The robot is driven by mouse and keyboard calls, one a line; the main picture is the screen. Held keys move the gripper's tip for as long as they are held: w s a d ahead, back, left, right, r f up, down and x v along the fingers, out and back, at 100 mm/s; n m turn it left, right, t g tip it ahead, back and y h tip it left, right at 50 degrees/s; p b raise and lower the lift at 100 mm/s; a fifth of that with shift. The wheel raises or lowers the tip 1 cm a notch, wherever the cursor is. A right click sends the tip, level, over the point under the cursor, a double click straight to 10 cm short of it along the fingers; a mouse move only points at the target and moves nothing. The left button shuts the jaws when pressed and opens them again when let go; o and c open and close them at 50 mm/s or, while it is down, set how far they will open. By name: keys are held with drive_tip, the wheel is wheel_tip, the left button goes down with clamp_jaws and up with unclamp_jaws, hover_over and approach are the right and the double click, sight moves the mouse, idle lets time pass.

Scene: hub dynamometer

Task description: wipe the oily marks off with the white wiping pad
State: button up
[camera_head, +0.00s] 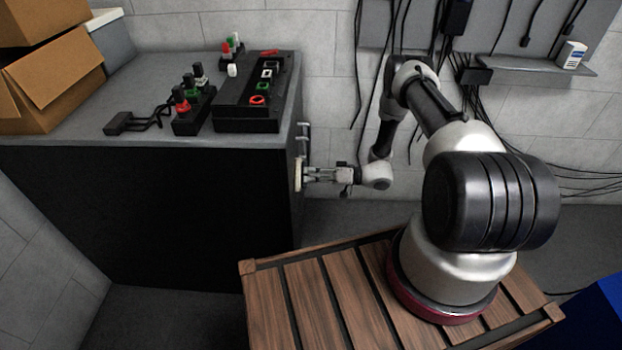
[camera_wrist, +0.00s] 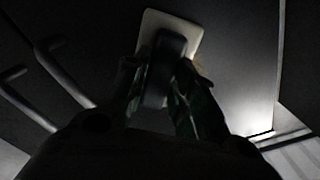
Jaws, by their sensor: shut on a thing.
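The white wiping pad (camera_head: 298,174) is held flat side toward the right side face of the dark cabinet, at or very close to it; I cannot tell if it touches. My gripper (camera_head: 308,174) is shut on the pad's dark grip. In the wrist view the pale square pad (camera_wrist: 186,28) shows beyond the fingers, with its dark grip (camera_wrist: 165,62) between the fingertips (camera_wrist: 160,88). No oily marks can be made out; the cabinet's side is dark in the wrist view and mostly turned away in the head view.
The cabinet (camera_head: 180,215) carries a black panel (camera_head: 246,122), a small control box (camera_head: 193,122) and a cardboard box (camera_head: 55,85). Metal handles (camera_head: 304,132) project from its side, close to the gripper. Cables (camera_head: 478,110) hang on the wall behind my arm.

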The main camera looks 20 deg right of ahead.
sight(301, 169)
drive_tip(key=shift+s+a+r, duration=0.85)
drive_tip(key=shift+s, duration=1.4)
drive_tip(key=shift+w+d+r, duration=0.25)
drive_tip(key=shift+w+r, duration=0.05)
drive_tip(key=shift+w, duration=0.3)
drive_tip(key=shift+w+d+r, duration=0.25)
drive_tip(key=shift+w, duration=0.35)
drive_tip(key=shift+w+d+r, duration=0.25)
drive_tip(key=shift+w+r, duration=0.05)
drive_tip(key=shift+w, duration=0.3)
drive_tip(key=shift+w+d, duration=0.25)
drive_tip(key=shift+w, duration=0.7)
drive_tip(key=shift+w+d, duration=0.2)
drive_tip(key=shift+w, duration=0.7)
drive_tip(key=shift+v, duration=3)
